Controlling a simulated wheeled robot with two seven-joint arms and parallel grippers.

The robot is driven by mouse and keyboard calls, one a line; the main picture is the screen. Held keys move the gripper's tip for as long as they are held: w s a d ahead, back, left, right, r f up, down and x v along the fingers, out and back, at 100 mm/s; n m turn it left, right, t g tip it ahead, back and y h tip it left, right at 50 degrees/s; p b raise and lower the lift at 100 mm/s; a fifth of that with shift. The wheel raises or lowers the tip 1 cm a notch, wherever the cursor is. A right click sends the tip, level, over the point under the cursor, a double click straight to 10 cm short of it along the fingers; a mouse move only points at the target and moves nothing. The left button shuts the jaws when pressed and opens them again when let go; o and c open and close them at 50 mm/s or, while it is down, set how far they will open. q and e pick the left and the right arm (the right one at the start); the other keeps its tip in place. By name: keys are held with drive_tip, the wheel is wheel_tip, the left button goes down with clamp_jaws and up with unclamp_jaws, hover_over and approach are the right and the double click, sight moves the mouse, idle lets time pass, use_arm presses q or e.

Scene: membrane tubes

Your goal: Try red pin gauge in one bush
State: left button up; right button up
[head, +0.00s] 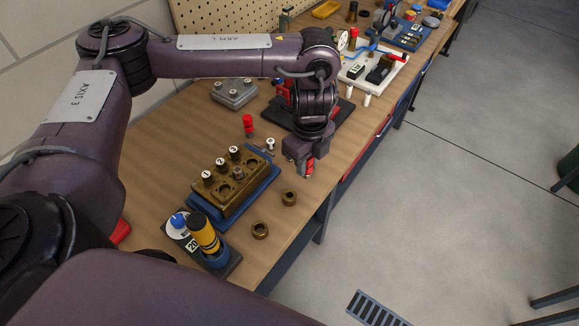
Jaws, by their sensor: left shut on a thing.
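My left gripper (303,169) points down near the front edge of the bench. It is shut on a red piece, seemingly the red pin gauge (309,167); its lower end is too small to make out. Two loose brass bushes stand on the wood: one (289,198) just below the gripper in the picture, the other (260,231) nearer me. A brass block (224,196) on a blue base lies left of the gripper, with several white-topped pieces and open holes. My right gripper is not in view.
A red-topped piece (248,124) stands behind the block, with a small metal part (270,144) beside it. A yellow-and-black cylinder (204,233) stands on a dark stand at the near end. A grey fixture (234,93) and a white tray (364,82) lie farther back.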

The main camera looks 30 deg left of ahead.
use_arm(q)
drive_tip(key=m, duration=0.2)
drive_tip(key=f+m+p, duration=0.1)
drive_tip(key=shift+a+f+m, duration=0.1)
drive_tip(key=shift+a+m, duration=0.25)
drive_tip(key=shift+m, duration=0.05)
drive_tip(key=a+f+m+p, duration=0.1)
drive_tip(key=m, duration=0.2)
drive_tip(key=a+f+m, duration=0.1)
drive_tip(key=f+m, duration=0.1)
drive_tip(key=m, duration=0.2)
drive_tip(key=s+a+f+m+p, duration=0.1)
drive_tip(key=m, duration=0.2)
drive_tip(key=shift+a+f+m+p, duration=0.1)
drive_tip(key=shift+f+m+p, duration=0.15)
drive_tip(key=shift+m+p, duration=0.15)
drive_tip(key=shift+f+b, duration=1.9)
drive_tip(key=shift+f, duration=0.45)
drive_tip(key=shift+f+b, duration=0.2)
drive_tip(key=shift+b, duration=0.15)
